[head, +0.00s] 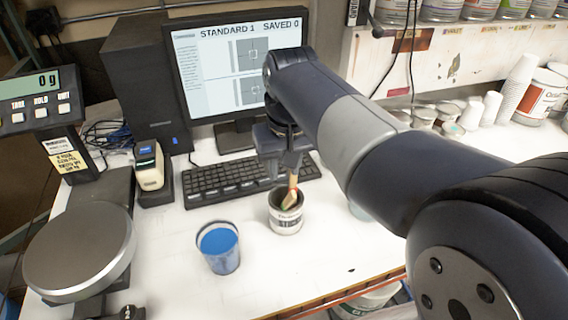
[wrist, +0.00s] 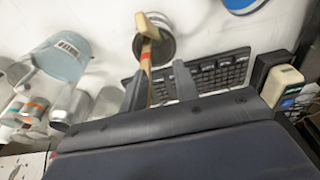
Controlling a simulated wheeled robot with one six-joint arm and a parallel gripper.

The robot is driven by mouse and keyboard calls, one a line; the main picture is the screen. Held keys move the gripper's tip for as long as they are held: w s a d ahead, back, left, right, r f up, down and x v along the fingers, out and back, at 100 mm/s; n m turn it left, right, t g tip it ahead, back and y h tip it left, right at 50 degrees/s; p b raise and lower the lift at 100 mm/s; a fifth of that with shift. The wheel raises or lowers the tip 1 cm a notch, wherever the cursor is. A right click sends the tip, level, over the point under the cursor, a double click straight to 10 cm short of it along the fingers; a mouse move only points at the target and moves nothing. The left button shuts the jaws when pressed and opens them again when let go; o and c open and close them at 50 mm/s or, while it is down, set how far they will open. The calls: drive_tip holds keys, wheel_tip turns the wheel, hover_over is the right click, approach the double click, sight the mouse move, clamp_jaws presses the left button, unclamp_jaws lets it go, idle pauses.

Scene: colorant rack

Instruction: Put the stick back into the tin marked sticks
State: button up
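The tin (head: 286,222), grey with a white label, stands upright on the white bench in front of the keyboard; its label is too small to read. The stick (head: 292,190) is wooden with a greenish lower end, which is within the tin's mouth. The stick leans upward toward my gripper (head: 284,170). In the wrist view the stick (wrist: 146,58) runs from the tin (wrist: 166,48) back between my gripper's fingers (wrist: 159,68). The fingers are apart, with a gap wider than the stick, which lies close to the left finger.
A cup of blue paint (head: 222,262) stands left of the tin. A scale with a round plate (head: 80,252) is at the left. The keyboard (head: 215,180) and monitor (head: 225,70) are behind. Several white cups (head: 520,75) and tins stand at the back right.

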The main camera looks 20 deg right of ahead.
drive_tip(key=shift+o, duration=0.2)
wheel_tip(320, 180, up, 11)
drive_tip(key=s, duration=0.1)
drive_tip(key=shift+s+f, duration=0.15)
drive_tip(key=shift+s, duration=0.2)
drive_tip(key=shift+f, duration=0.1)
wheel_tip(320, 180, down, 8)
drive_tip(key=w+p, duration=0.1)
drive_tip(key=p, duration=0.1)
drive_tip(key=shift+r, duration=0.2)
idle(0.5)
drive_tip(key=shift+w+f, duration=0.1)
drive_tip(key=shift+f, duration=0.05)
